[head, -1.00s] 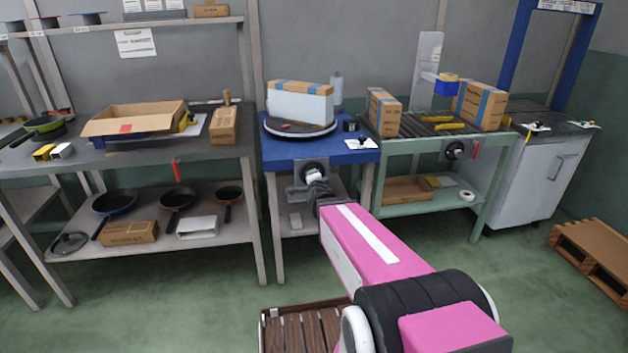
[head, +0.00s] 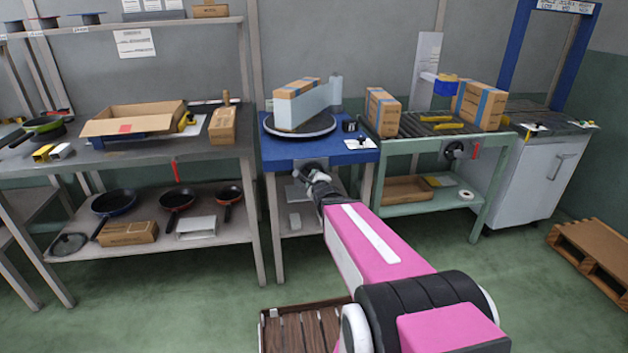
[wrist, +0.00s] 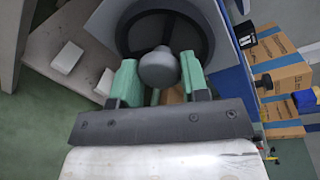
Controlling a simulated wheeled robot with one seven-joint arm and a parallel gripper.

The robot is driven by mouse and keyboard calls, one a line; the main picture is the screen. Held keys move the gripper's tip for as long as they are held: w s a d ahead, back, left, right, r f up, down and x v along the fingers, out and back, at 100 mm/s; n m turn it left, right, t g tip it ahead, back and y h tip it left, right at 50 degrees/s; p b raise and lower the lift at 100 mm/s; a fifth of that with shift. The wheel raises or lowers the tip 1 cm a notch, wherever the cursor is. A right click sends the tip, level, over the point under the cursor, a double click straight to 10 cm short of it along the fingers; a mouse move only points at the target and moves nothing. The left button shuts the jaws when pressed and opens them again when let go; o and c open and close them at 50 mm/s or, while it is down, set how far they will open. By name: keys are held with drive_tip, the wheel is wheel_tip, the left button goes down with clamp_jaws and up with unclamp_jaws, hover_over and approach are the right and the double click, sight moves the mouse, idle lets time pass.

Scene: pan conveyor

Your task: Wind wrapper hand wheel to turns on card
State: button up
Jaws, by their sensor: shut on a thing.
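The wrapper hand wheel (head: 304,164) is on the front of the blue wrapper table (head: 272,153); its dark rim (wrist: 128,28) fills the top of the wrist view. My gripper (head: 318,178) is at the wheel, its green fingers (wrist: 158,80) on either side of the round grey knob (wrist: 158,66) and shut on it. On the dark turntable (head: 300,135) stands a carton (head: 297,88), its lower part covered in pale film (head: 300,108). A white card (head: 360,143) lies at the table's right; its writing is too small to read.
A green roller conveyor (head: 400,147) with two cartons stands right of the wrapper. A grey bench (head: 170,155) with an open box and pans on its lower shelf is at left. A wooden pallet (head: 595,258) lies on the floor at far right.

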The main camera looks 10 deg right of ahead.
drive_tip(key=shift+f+m+y, duration=0.1)
drive_tip(key=shift+m+y, duration=0.2)
drive_tip(key=shift+m, duration=1.4)
drive_tip(key=o, duration=0.9)
